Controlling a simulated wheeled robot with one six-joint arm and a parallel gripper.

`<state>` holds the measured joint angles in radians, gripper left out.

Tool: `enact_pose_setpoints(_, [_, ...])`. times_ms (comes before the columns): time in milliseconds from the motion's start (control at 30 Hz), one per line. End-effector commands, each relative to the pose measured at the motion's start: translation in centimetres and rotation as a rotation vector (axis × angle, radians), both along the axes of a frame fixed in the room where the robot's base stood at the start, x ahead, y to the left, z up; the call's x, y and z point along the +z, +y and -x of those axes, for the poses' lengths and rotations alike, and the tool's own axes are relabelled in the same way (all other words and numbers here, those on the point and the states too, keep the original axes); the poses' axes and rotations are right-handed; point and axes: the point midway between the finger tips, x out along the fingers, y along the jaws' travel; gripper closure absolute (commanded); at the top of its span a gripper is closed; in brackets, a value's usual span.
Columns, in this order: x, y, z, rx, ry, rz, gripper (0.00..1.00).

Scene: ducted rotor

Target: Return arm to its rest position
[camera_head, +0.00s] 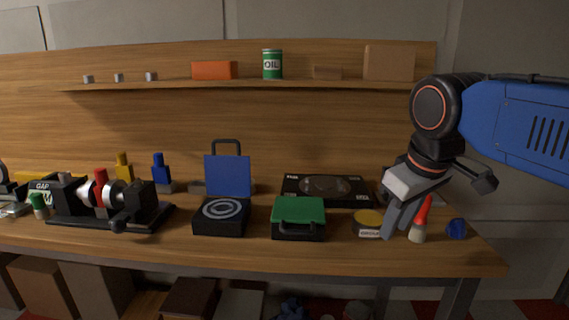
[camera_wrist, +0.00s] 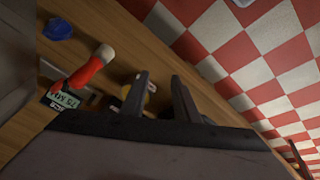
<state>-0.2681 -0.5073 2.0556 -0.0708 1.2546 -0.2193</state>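My blue arm reaches in from the right edge of the head view, bent down at the wrist.
A blue lump (camera_head: 457,228) sits near the bench's right end. A green-lidded case (camera_head: 298,217), an open blue-lidded box (camera_head: 222,214) and a black ducted unit (camera_head: 327,189) stand left of my gripper. A shelf (camera_head: 230,86) runs behind. Red-and-white checked floor (camera_wrist: 265,50) lies beyond the bench edge.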

Motion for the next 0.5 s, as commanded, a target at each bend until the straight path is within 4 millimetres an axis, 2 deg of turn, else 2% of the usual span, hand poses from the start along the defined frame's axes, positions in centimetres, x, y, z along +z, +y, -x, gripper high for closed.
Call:
enact_pose_setpoints(33, [-1.9, -1.3, 1.3, -0.051, -0.004, -0.015, 0.72])
enact_pose_setpoints(100, [-4.5, -2.6, 2.7, -0.121, -0.012, -0.040, 0.72])
enact_pose_setpoints(300, [-11.8, -5.5, 7.0, -0.311, -0.038, -0.107, 0.72])
enact_pose_setpoints(400, [-14.8, -6.4, 8.6, -0.385, -0.048, -0.133, 0.72])
enact_pose_setpoints(500, [-16.8, -6.9, 9.7, -0.434, -0.056, -0.150, 0.72])
